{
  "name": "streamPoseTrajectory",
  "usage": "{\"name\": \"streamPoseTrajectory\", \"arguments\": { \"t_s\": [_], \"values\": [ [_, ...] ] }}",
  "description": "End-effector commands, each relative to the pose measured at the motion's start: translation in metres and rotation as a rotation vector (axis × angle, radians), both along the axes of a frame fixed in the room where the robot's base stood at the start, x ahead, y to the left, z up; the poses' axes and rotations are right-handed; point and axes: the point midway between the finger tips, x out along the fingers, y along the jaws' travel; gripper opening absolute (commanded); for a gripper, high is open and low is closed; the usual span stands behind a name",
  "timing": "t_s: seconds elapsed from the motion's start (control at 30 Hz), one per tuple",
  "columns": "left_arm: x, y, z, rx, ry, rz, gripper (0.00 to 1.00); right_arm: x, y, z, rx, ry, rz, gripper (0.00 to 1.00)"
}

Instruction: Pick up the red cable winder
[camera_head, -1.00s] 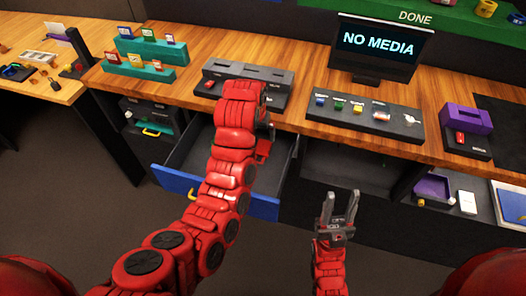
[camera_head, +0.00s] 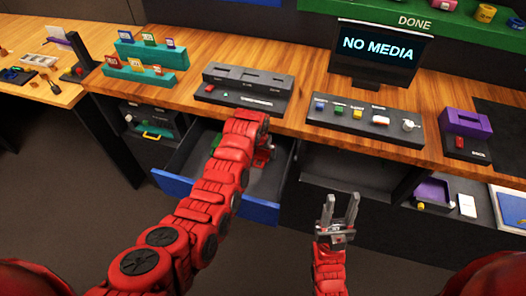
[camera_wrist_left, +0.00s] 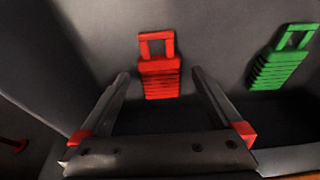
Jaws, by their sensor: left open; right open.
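The red cable winder (camera_wrist_left: 160,82) lies in the drawer and appears in the left wrist view, with its square loop end pointing up the picture. My left gripper (camera_wrist_left: 159,74) is open, its two fingers on either side of the winder in that view, with nothing held. Whether the fingertips are level with the winder I cannot tell. In the head view my left arm reaches into the drawer and covers most of the gripper. My right gripper (camera_head: 338,212) is open and empty, in front of the desk.
A green cable winder (camera_wrist_left: 283,62) lies to the right of the red one in the wrist view. The open drawer has a blue front (camera_head: 262,212) and grey walls close around my left gripper. The wooden desk (camera_head: 290,112) with a grey slotted panel (camera_head: 245,82) stands above and behind it.

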Motion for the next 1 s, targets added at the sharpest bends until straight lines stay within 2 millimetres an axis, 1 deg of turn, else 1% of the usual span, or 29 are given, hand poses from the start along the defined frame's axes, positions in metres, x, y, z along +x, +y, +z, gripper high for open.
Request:
{"name": "streamPoseTrajectory", "arguments": {
  "t_s": [0.13,0.5,0.57,0.6,0.77,0.9,0.97,1.0],
  "values": [
    [0.002,0.0,-0.01,0.001,0.004,0.0,1.0,0.0,0.0,0.002,0.0,0.0,0.0,0.45],
    [0.004,-0.001,-0.014,-0.001,-0.002,0.001,1.0,0.0,0.0,0.002,0.0,0.0,0.0,0.45],
    [0.004,-0.001,-0.014,-0.001,-0.001,0.001,0.89,0.0,0.0,0.002,0.0,0.0,0.0,0.45],
    [0.004,-0.001,-0.014,-0.001,-0.001,0.001,0.82,0.0,0.0,0.002,0.0,0.0,0.0,0.45],
    [0.003,-0.001,-0.014,-0.001,-0.001,0.001,0.53,0.0,0.0,0.002,0.0,0.0,0.0,0.45],
    [0.003,-0.001,-0.014,-0.001,-0.001,0.001,0.28,0.0,0.0,0.002,0.0,0.0,0.0,0.45],
    [0.003,-0.001,-0.014,-0.001,-0.001,0.001,0.17,0.0,0.0,0.002,0.0,0.0,0.0,0.45],
    [0.003,-0.001,-0.014,-0.001,-0.001,0.001,0.14,0.0,0.0,0.002,0.0,0.0,0.0,0.45]
  ]
}}
